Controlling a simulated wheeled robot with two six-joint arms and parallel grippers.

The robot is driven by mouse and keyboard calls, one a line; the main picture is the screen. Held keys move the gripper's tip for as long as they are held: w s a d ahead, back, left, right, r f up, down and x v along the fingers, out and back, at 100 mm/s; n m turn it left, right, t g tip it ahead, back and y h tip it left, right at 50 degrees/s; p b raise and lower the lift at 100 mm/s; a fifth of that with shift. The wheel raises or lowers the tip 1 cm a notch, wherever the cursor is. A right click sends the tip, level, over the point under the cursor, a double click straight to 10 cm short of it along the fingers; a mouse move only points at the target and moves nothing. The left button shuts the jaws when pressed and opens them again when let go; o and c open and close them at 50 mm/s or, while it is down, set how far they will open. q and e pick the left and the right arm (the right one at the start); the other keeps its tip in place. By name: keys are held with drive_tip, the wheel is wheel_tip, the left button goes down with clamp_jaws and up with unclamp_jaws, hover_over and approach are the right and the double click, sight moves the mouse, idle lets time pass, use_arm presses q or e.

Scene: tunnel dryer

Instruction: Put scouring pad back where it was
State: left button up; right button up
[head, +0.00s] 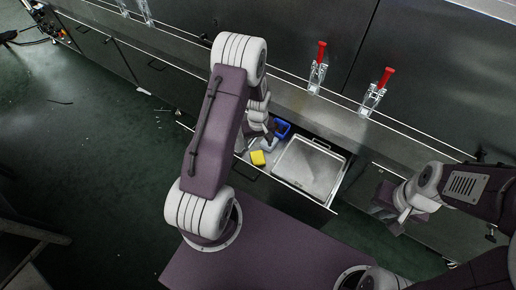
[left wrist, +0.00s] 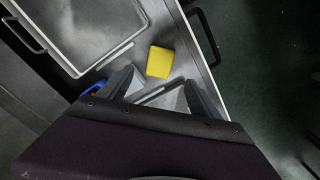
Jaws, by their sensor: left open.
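A yellow block, which looks like the scouring pad (head: 258,158), lies in the open drawer (head: 325,207) near its front edge. In the left wrist view the yellow pad (left wrist: 160,62) lies flat on the metal drawer floor, just beyond my fingertips. My left gripper (left wrist: 160,88) is open and empty, its two fingers spread on either side of the pad's near end. In the head view my left arm hides part of this gripper. My right gripper (head: 390,203) hangs to the right, outside the drawer; its jaws are not clear.
A metal tray (head: 310,168) with a raised rim fills the right part of the drawer. A blue object (head: 282,128) sits behind the pad. Two red-handled clamps (head: 317,70) (head: 376,92) stand on the steel ledge above. A black drawer handle (left wrist: 205,32) sticks out at the front.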

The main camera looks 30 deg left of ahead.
use_arm(q)
drive_tip(key=shift+r, duration=0.7)
drive_tip(key=s+d+r+m, duration=0.3)
drive_tip(key=s+r+m, duration=0.1)
drive_tip(key=s+r, duration=0.2)
drive_tip(key=s+d+r+m+t, duration=0.1)
drive_tip(key=s+d+r+m, duration=0.3)
drive_tip(key=r, duration=0.5)
drive_tip(key=shift+s+r, duration=0.25)
drive_tip(key=shift+s, duration=1)
drive_tip(key=shift+d, duration=0.1)
